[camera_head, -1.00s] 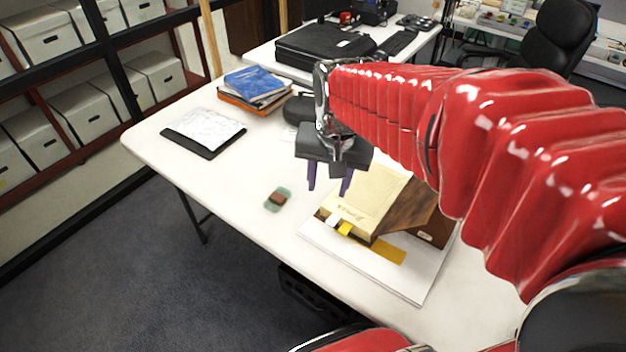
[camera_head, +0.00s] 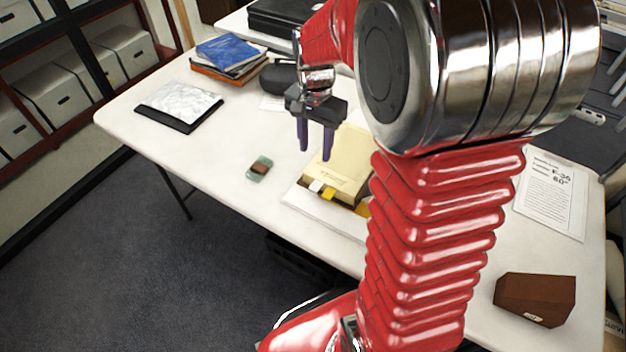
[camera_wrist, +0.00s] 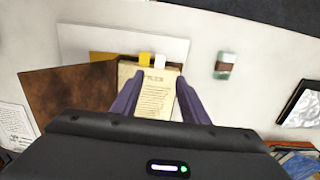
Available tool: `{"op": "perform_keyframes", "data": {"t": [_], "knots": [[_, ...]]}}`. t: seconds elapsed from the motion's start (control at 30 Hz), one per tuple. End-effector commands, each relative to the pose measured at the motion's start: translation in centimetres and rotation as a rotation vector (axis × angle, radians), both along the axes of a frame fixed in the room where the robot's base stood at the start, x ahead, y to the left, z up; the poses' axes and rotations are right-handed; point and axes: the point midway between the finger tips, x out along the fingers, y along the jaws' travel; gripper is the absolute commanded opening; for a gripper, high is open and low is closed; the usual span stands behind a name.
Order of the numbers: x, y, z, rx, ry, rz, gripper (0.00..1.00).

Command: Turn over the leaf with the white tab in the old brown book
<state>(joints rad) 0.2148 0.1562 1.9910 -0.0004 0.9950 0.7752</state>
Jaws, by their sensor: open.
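The old book lies open on the white table. Its cream page (camera_head: 345,165) shows in the head view, and in the wrist view the printed page (camera_wrist: 155,98) lies beside the brown leather cover (camera_wrist: 68,95). A white tab (camera_head: 316,186) and a yellow tab (camera_head: 329,194) stick out at the page edge; the wrist view also shows the white tab (camera_wrist: 160,59) and yellow tab (camera_wrist: 144,58). My gripper (camera_head: 315,153) is open and empty, its purple fingers pointing down above the page, apparently clear of it. My arm hides the book's right part in the head view.
A white board (camera_head: 300,200) lies under the book. A small green-and-brown item (camera_head: 259,168) lies left of it. A black tray with crumpled sheet (camera_head: 180,105), stacked books (camera_head: 228,60), a printed sheet (camera_head: 552,205) and a brown block (camera_head: 535,298) are on the table. The table's left front is clear.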

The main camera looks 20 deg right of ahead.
Motion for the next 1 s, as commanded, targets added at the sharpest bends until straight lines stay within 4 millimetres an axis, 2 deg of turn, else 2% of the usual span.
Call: {"op": "perform_keyframes", "data": {"t": [0.27,1.0], "knots": [[0.0,0.0,-1.4,0.000,0.001,0.000,0.41],[-0.1,0.0,-12.2,0.001,0.003,0.001,0.41]]}}
